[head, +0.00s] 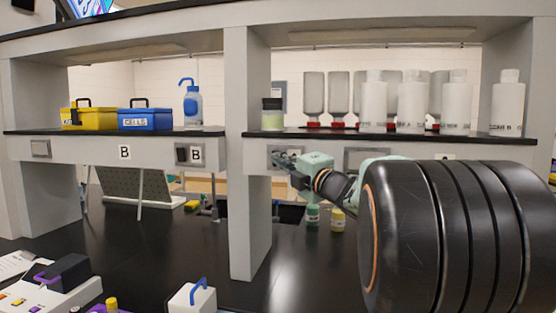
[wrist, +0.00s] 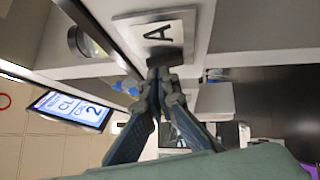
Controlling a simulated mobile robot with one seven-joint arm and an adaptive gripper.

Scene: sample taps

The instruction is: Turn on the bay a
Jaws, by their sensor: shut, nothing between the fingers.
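The bay A switch plate (wrist: 192,40) is on the pale shelf front in the wrist view, with a white label marked A (wrist: 158,33). A dark switch (wrist: 166,58) sits beside the letter. My gripper (wrist: 159,74) is shut and empty, its fingertips right at the switch; I cannot tell whether they touch it. The switch's position cannot be made out.
A bay B switch (head: 182,155) is on the left shelf front. A jar (head: 272,114) and several bottles stand on the shelf above my gripper. The middle post (head: 249,200) is close to its left. Small bottles (head: 313,216) stand on the black counter below.

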